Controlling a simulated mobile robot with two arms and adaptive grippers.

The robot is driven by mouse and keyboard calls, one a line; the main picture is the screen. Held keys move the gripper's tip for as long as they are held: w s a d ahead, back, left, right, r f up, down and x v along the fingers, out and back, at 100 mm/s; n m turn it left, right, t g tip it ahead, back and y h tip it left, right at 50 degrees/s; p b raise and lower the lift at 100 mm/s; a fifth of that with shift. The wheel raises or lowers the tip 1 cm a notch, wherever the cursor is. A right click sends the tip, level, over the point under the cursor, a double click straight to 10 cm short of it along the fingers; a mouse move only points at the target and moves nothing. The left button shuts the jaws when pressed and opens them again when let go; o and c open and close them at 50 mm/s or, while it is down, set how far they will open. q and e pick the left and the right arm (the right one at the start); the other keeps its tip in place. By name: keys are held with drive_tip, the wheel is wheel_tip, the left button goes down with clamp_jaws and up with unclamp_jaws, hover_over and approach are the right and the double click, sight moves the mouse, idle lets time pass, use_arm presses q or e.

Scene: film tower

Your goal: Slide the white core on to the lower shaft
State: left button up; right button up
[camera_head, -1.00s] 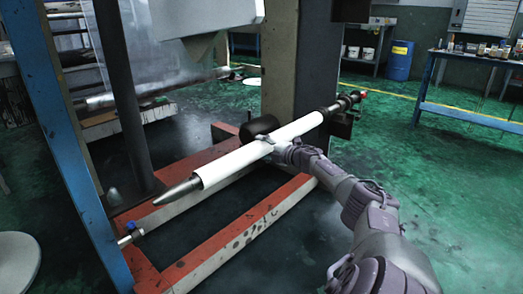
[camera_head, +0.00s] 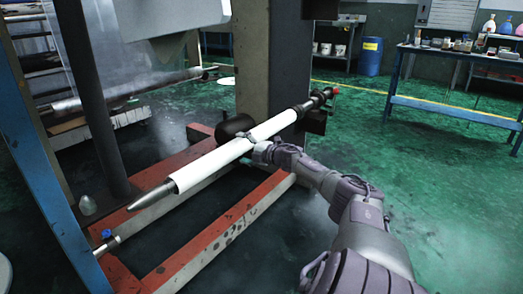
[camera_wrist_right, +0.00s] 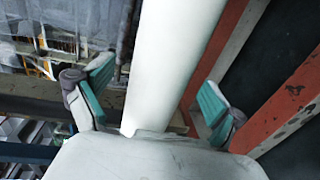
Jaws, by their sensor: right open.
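The white core (camera_head: 213,163) is a long white tube around the lower shaft (camera_head: 150,195). The shaft's grey pointed tip sticks out of the core's near left end. The shaft's dark far end shows beyond the core's other end, by the upright. My right gripper (camera_head: 256,142) is at the core's far half. In the right wrist view, the teal finger pads of this gripper (camera_wrist_right: 155,88) stand wide apart, one on each side of the core (camera_wrist_right: 172,45), with gaps between pads and core. It is open. My left gripper is out of view.
A red and white floor frame (camera_head: 222,233) lies below the shaft. A grey upright (camera_head: 268,65) and a dark roller (camera_head: 233,126) are close behind it. A blue post (camera_head: 45,175) stands at left. Green floor (camera_head: 440,190) is open at right, before a blue workbench (camera_head: 455,112).

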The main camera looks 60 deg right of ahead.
drive_tip(key=s+a+r, duration=0.1)
drive_tip(key=s, duration=0.9)
drive_tip(key=shift+s+a+r, duration=0.15)
drive_tip(key=shift+a+r, duration=0.05)
drive_tip(key=shift+r, duration=0.15)
drive_tip(key=shift+f, duration=0.1)
